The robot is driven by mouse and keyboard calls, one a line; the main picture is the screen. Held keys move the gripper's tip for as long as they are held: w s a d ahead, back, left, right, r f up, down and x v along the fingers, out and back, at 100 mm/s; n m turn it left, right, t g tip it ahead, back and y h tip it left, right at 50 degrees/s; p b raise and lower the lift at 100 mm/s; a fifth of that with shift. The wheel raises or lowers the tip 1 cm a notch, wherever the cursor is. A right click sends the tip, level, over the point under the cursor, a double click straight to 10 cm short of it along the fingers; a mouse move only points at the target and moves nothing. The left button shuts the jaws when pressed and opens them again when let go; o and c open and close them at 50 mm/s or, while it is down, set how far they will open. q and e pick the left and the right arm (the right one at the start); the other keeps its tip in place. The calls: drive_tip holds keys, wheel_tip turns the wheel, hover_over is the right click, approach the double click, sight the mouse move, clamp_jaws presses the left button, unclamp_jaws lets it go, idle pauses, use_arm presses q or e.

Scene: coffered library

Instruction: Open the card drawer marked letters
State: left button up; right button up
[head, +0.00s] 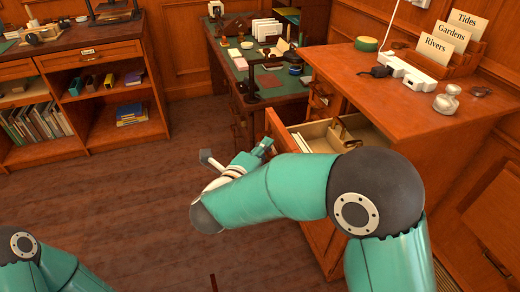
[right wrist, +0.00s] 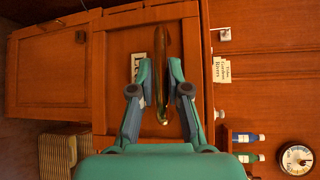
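A wooden drawer (head: 283,134) stands pulled out from the cabinet on the right, with pale dividers and a few small items inside. In the right wrist view its front (right wrist: 118,90) carries a curved brass handle (right wrist: 157,85) and a white label (right wrist: 137,66), partly hidden by a finger; only its first letters show, seemingly "Le". My right gripper (head: 264,147) is at the drawer front. In the right wrist view its fingers (right wrist: 160,68) stand apart on either side of the handle, with a gap visible on the right. My left gripper is out of view.
A green-topped desk (head: 268,88) stands behind, a bookshelf (head: 90,140) at left. The floor (head: 110,200) between is clear.

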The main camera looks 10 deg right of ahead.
drive_tip(key=o, duration=0.4)
drive_tip(key=shift+f, duration=0.2)
drive_tip(key=shift+c, duration=0.2)
drive_tip(key=shift+r, duration=0.1)
drive_tip(key=f+v, duration=0.1)
drive_tip(key=v, duration=0.6)
drive_tip(key=shift+s+r, duration=0.2)
drive_tip(key=shift+r, duration=0.3)
